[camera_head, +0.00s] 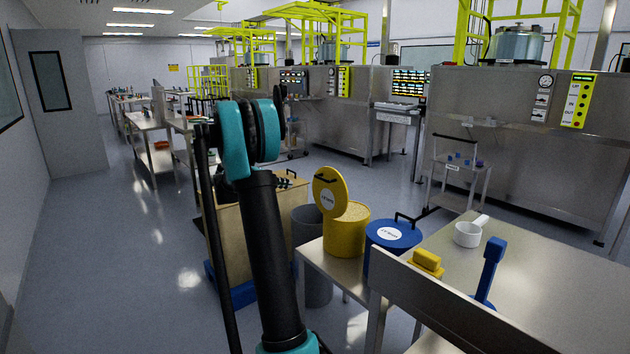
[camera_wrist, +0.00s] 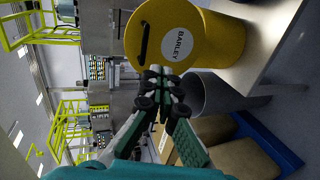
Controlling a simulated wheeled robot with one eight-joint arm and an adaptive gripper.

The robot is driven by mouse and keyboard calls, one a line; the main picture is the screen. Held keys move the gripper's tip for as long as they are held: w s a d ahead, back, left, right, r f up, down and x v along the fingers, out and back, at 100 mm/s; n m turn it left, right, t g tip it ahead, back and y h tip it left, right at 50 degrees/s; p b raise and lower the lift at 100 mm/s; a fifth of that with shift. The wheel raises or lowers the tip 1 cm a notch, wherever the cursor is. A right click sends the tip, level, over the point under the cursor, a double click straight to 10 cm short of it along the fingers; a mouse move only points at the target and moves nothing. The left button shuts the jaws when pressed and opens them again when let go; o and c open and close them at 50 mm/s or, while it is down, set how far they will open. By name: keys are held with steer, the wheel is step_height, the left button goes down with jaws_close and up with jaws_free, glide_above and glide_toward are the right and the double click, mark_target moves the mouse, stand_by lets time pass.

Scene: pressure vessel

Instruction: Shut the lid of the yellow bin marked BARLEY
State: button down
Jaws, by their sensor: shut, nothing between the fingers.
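The yellow bin (camera_head: 345,235) stands at the far left end of the steel table, with pale grain in its open top. Its round yellow lid (camera_head: 329,185) stands raised at the bin's left side, its outer face with a black handle and white label towards me. In the wrist view the lid (camera_wrist: 160,22) fills the top middle, its label reading BARLEY, with the bin body (camera_wrist: 235,45) to its right. My gripper (camera_wrist: 164,85) is shut and empty, its tips pointing at the lid near its lower edge. Whether they touch it I cannot tell.
A blue lidded bin (camera_head: 392,238) stands right of the yellow bin. A yellow block (camera_head: 427,262), a blue upright tool (camera_head: 492,265) and a white pan (camera_head: 468,235) are on the table. A grey bin (camera_head: 313,285) stands below left, near a wooden box (camera_head: 228,240).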

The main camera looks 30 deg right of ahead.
mark_target(321, 179)
steer(key=shift+h, duration=0.5)
steer(key=x, duration=0.5)
steer(key=w+r+x, duration=0.1)
steer(key=x, duration=1)
steer(key=shift+w+d+r, duration=0.2)
steer(key=shift+w+r, duration=0.1)
steer(key=shift+r, duration=0.05)
